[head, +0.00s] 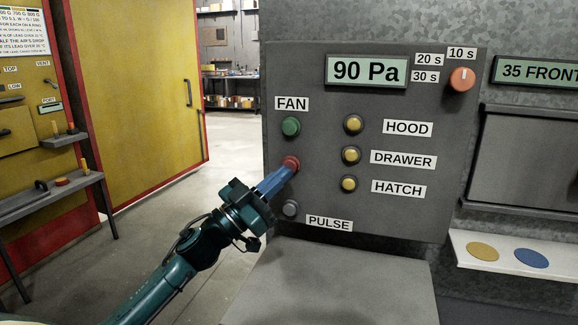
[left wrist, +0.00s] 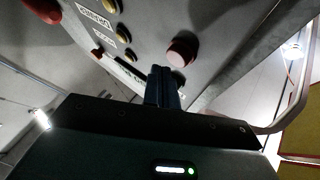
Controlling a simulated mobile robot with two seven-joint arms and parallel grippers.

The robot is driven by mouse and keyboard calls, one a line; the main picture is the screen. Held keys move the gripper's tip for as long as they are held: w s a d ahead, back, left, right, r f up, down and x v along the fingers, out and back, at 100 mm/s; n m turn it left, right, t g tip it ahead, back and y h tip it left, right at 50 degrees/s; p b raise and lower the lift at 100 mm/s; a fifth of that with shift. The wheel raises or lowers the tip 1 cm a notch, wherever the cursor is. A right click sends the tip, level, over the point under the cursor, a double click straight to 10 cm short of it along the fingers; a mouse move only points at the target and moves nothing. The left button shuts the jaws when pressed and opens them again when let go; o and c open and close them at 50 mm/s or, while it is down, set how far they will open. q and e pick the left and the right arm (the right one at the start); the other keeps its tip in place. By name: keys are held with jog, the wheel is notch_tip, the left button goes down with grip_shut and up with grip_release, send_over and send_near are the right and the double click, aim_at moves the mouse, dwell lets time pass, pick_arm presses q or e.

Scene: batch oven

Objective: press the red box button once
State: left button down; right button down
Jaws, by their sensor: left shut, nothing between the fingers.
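The red button (head: 292,162) sits on the grey control panel, below the green FAN button and above the grey PULSE button. My left gripper (head: 279,176) is shut and empty, its blue fingers pointing up and right at the red button. In the head view the fingertips overlap the button's lower left edge. In the left wrist view a round reddish button (left wrist: 183,48) is just beyond the shut fingers (left wrist: 163,84). I cannot tell whether the tips touch it or whether it is pushed in. My right gripper is not in view.
The green button (head: 291,126) and grey button (head: 290,208) are close above and below. Yellow buttons HOOD (head: 354,124), DRAWER (head: 351,155) and HATCH (head: 348,184) are to the right. The display (head: 367,71) reads 90 Pa. A grey ledge (head: 335,285) juts out below the panel.

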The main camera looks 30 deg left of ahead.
pick_arm(q)
jog(key=s, duration=0.2)
jog(key=s+d+p, duration=0.1)
jog(key=s, duration=0.1)
jog(key=shift+s+d, duration=0.1)
jog(key=shift+s, duration=0.3)
dwell(0.9)
